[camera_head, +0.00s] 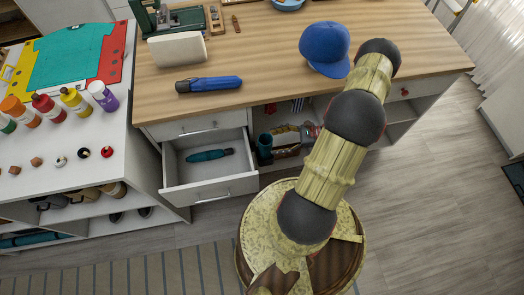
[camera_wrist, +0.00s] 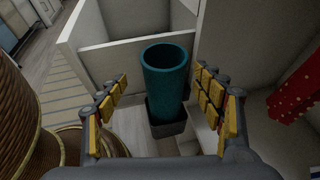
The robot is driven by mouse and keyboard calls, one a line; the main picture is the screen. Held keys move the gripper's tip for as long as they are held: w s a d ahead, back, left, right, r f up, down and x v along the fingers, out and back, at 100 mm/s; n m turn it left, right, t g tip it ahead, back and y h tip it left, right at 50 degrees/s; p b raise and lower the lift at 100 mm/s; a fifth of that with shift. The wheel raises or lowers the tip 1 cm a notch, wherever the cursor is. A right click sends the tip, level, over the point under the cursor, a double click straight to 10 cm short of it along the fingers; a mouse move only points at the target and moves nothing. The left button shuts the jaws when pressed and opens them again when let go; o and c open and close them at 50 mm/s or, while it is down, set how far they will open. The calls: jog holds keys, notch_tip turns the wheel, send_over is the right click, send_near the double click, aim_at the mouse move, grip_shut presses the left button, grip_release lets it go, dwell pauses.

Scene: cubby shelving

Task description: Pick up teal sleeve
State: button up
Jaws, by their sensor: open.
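The teal sleeve (camera_wrist: 165,82) is an upright, open-topped teal cylinder in the middle of the wrist view. Its lower end meets a dark, squarish base (camera_wrist: 166,127); I cannot tell whether it sits in it or in front of it. In the head view the sleeve (camera_head: 264,146) shows in the open cubby under the wooden counter, just right of the open drawer. My gripper (camera_wrist: 160,78) is open, with yellow-padded fingers left and right of the sleeve in the picture and nothing held. Any contact is not clear.
A white open drawer (camera_head: 230,177) holding a dark teal item (camera_head: 210,155) juts out left of the cubby. The counter (camera_head: 260,55) overhangs it. Red dotted cloth (camera_wrist: 296,92) is at right in the wrist view.

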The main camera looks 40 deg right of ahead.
aim_at(264, 142)
jog(key=x, duration=0.2)
jog(key=b+x, duration=0.1)
jog(key=x, duration=0.1)
jog(key=shift+w+d+f, duration=0.1)
jog(key=shift+w+f, duration=0.15)
jog(key=shift+w, duration=0.1)
jog(key=shift+w+a+f+b, duration=0.2)
jog(key=shift+w+a+b, duration=0.1)
jog(key=shift+w+a, duration=0.1)
jog(key=shift+c, duration=1.3)
jog(key=c, duration=0.9)
